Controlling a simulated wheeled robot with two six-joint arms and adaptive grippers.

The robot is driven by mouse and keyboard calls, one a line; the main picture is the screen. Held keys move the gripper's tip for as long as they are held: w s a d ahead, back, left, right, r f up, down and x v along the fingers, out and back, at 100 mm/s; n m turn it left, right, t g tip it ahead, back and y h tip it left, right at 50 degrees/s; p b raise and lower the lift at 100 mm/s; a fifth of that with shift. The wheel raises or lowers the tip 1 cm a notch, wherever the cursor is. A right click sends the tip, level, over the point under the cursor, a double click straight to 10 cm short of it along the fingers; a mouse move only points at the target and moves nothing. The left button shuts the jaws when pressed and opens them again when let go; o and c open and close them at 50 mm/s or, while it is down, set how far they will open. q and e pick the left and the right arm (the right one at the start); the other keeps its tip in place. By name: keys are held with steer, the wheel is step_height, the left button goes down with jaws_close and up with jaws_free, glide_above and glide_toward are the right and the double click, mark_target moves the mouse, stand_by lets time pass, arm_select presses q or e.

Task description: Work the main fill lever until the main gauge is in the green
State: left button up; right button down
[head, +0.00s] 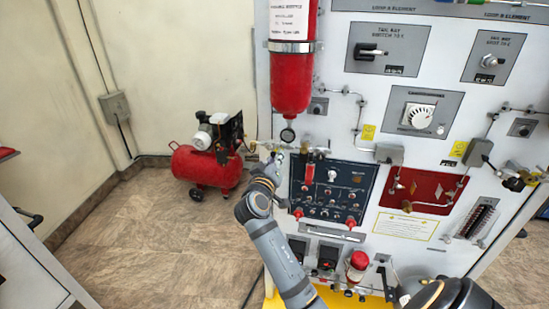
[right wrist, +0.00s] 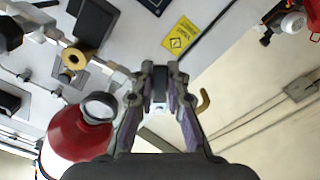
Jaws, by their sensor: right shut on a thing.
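My right gripper (head: 273,163) is at the panel's left edge, below and left of the red cylinder (head: 291,70). In the right wrist view its fingers (right wrist: 160,88) are closed on a small dark piece (right wrist: 159,84), which looks like the grip of the main fill lever. The rest of the lever is hidden or too small to make out. A small round gauge (head: 288,135) hangs under the cylinder; it also shows in the right wrist view (right wrist: 98,107). I cannot read its needle or any green zone. My left gripper is out of view.
The white panel (head: 345,150) carries pipes, valves, a dark control plate (head: 350,180) and a red plate (head: 420,190). A red compressor (head: 205,165) stands on the floor by the wall.

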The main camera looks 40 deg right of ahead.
steer(key=c, duration=1.3)
jaws_free()
steer(key=shift+d+f, duration=0.1)
